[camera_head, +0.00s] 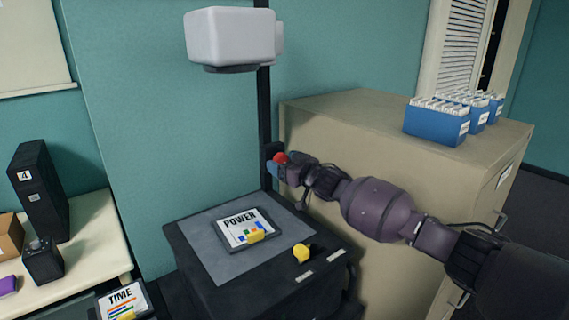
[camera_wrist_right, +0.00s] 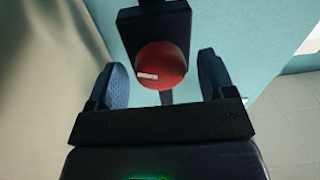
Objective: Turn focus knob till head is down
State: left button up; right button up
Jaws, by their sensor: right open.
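The focus knob (camera_head: 281,158) is red and sits on the black post (camera_head: 264,110) of the overhead projector. In the right wrist view the knob (camera_wrist_right: 162,66) is round, with a white mark on its left part. My right gripper (camera_head: 275,167) is at the knob. Its two blue-padded fingers (camera_wrist_right: 166,80) are open, one on each side of the knob, with gaps between. The projector head (camera_head: 230,37) is a pale box high on the post, well above the projector base (camera_head: 200,250). My left gripper is not in view.
A card reading POWER (camera_head: 243,228) lies on the projector's glass, and a yellow knob (camera_head: 301,253) is at its front. A beige cabinet (camera_head: 350,110) with blue file boxes (camera_head: 437,122) stands close behind my right arm. A table (camera_head: 85,240) is at left.

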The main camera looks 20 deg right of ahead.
jog(key=shift+c, duration=0.4)
jog(key=c, duration=0.8)
jog(key=shift+c, duration=0.2)
jog(key=shift+n, duration=0.4)
jog(key=n, duration=0.5)
jog(key=n+h, duration=0.1)
jog(key=n, duration=0.4)
jog(key=shift+n, duration=0.3)
jog(key=n, duration=0.5)
jog(key=shift+a+h, duration=0.1)
jog(key=shift+h, duration=0.2)
jog(key=n, duration=0.5)
jog(key=shift+s, duration=0.1)
